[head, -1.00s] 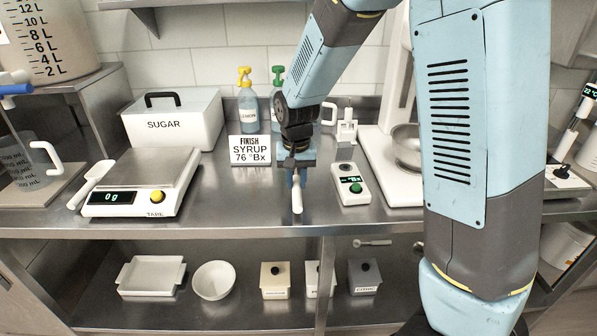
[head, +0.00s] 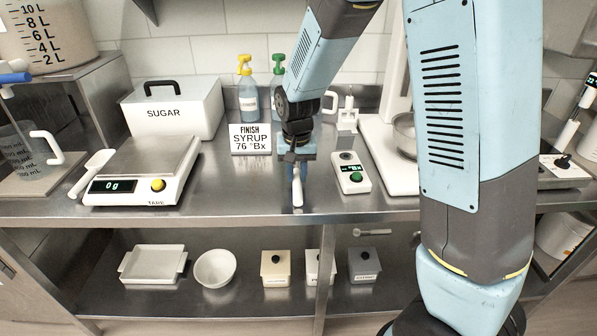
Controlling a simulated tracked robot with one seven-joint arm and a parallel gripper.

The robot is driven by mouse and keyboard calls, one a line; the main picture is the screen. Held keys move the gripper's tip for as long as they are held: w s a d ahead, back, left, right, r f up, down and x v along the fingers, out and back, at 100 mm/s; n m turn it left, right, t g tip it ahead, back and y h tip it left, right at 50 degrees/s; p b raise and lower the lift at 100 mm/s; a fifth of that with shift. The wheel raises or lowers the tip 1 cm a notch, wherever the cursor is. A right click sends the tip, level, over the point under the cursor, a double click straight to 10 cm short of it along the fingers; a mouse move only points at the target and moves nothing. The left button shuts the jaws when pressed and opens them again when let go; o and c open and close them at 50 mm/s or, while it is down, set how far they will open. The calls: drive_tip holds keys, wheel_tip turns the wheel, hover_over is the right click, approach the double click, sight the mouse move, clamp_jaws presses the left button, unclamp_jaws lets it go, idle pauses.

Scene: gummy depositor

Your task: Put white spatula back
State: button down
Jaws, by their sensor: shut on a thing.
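My gripper (head: 297,165) is shut on a white spatula (head: 297,192) above the front middle of the steel counter (head: 250,192). The white spatula hangs below the fingers, close to the counter's front edge; its upper part is hidden by the gripper. I cannot tell whether its lower end touches the counter. A white stand with upright prongs (head: 348,117) is at the back, right of my gripper; I cannot tell whether it is a spatula holder.
The syrup sign (head: 250,139), sugar bin (head: 175,110) and spray bottle (head: 248,95) stand behind to the left. The scale (head: 145,170) and white scoop (head: 92,172) are further left.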

drive_tip(key=shift+f, duration=0.15)
drive_tip(key=c, duration=0.8)
unclamp_jaws()
drive_tip(key=shift+c, duration=0.2)
wheel_tip(320, 180, up, 14)
drive_tip(key=shift+s+f, duration=0.15)
drive_tip(key=shift+s, duration=0.25)
drive_tip(key=s+d+r+t, duration=0.2)
drive_tip(key=s+d+r, duration=0.6)
drive_tip(key=d, duration=0.3)
drive_tip(key=s+d+r+t, duration=0.1)
drive_tip(key=s+d+t, duration=0.2)
drive_tip(key=s+d, duration=0.5)
drive_tip(key=s, duration=0.4)
drive_tip(key=shift+s+r, duration=0.35)
